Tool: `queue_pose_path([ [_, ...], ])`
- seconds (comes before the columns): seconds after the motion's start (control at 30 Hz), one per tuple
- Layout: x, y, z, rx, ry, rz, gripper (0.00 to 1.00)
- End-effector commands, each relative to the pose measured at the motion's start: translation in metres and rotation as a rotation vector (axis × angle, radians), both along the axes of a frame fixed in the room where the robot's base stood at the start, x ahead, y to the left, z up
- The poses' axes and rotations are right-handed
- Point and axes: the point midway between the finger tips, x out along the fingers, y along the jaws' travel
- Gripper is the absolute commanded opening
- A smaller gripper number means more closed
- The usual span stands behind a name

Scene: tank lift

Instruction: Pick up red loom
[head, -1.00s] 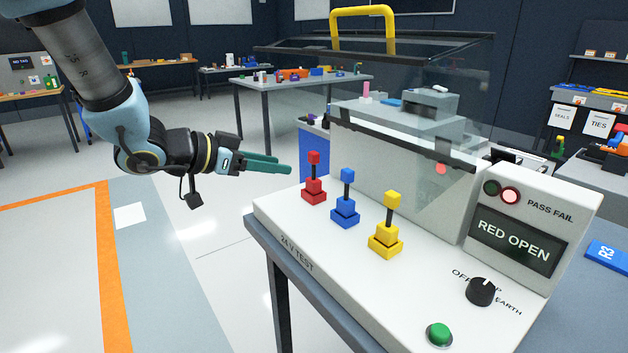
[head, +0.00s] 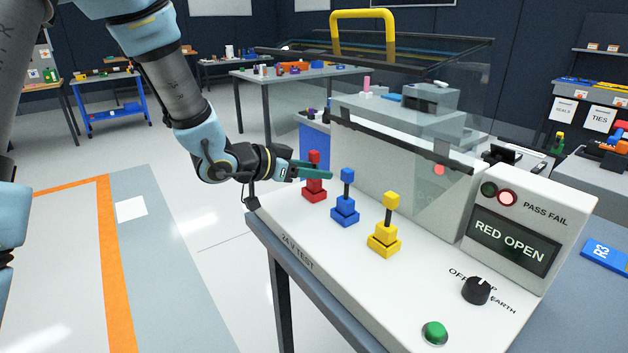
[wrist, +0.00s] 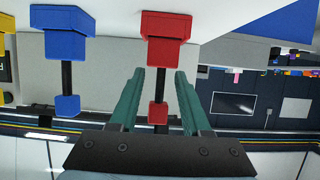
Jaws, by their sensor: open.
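The red loom (head: 315,190) stands upright on the white test bench, with a stepped red base, a thin dark stem and a red top block. It also shows in the wrist view (wrist: 167,28), upside down there. My gripper (head: 318,171) is at the red loom's upper part, with its green fingers level. In the wrist view the open fingers (wrist: 160,100) lie on either side of the dark stem and red top block, with gaps showing. The fingers partly hide the stem in the head view.
A blue loom (head: 346,212) and a yellow loom (head: 385,240) stand in a row to the right. A clear guard (head: 400,155) with a yellow handle rises behind them. A display (head: 512,240) reads "RED OPEN". Floor space left of the bench is open.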

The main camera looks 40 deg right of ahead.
Motion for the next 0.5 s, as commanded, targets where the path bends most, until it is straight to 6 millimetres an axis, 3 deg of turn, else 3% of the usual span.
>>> queue_pose_path([
  [0.17, 0.0003, 0.0002, 0.0000, 0.000, 0.000, 0.001, 0.46],
  [0.5, 0.0004, 0.0003, 0.0002, -0.001, 0.000, 0.001, 0.08],
])
